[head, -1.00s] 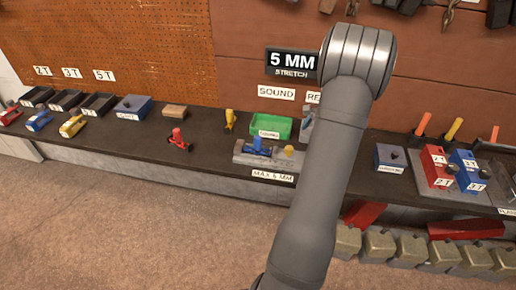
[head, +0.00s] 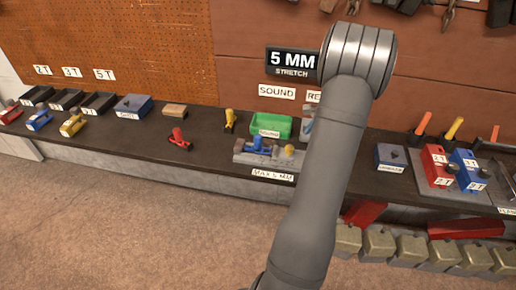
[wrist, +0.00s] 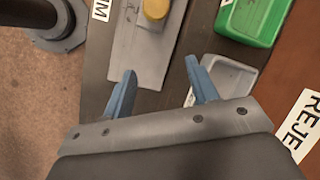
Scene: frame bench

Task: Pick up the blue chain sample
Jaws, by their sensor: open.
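A blue piece (head: 258,143), apparently the blue chain sample, sits on a grey fixture (head: 244,157) labelled MAX 5 MM, left of a round yellow knob (head: 289,150). In the wrist view I see the fixture (wrist: 127,55) and its knob (wrist: 156,9), but not the blue piece. My gripper (wrist: 160,68) is open, with nothing between its two blue fingers. It is over the bench by the fixture's end. In the head view my arm hides most of the gripper area. Another blue piece (head: 39,121) lies at the bench's far left.
A green tray (head: 270,126) stands behind the fixture; a pale grey tray (wrist: 232,75) is beside it in the wrist view. A red piece (head: 179,139) and a yellow piece (head: 229,121) stand to the left. Labelled red and blue blocks (head: 467,172) stand at right.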

